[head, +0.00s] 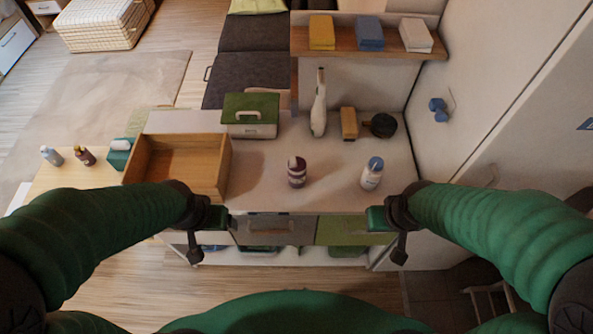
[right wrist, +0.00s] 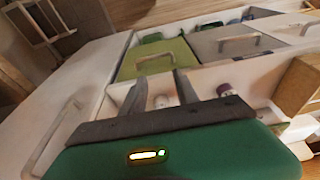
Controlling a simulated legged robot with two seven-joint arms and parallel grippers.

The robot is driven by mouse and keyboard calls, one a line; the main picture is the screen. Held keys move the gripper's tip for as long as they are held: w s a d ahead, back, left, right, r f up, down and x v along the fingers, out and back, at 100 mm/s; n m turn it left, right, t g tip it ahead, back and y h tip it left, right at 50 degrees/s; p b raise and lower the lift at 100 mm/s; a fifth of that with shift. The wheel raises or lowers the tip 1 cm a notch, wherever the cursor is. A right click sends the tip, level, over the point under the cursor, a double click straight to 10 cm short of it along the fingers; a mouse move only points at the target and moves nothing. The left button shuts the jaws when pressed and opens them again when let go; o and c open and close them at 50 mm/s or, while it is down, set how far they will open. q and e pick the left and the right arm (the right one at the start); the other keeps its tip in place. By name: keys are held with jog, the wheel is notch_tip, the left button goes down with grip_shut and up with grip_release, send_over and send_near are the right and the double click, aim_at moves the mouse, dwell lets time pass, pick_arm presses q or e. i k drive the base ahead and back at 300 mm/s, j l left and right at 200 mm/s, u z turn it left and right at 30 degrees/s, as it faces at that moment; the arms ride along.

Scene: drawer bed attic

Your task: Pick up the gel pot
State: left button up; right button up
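My right gripper (head: 388,219) is at the counter's front edge, apart from both.
An open wooden box (head: 178,163) stands left of the pot. A green-lidded case (head: 250,115), a white long-necked bottle (head: 318,110), a brush-like block (head: 349,123) and a dark round item (head: 380,125) line the back. A shelf (head: 350,42) hangs above. Counter between pot and bottle is clear.

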aim_at(296, 176)
jog(key=i+u, duration=0.15)
jog(key=u, duration=0.2)
jog(key=i+u, duration=0.1)
jog(key=u, duration=0.25)
jog(key=i+l+u, duration=0.1)
jog(key=u, duration=0.25)
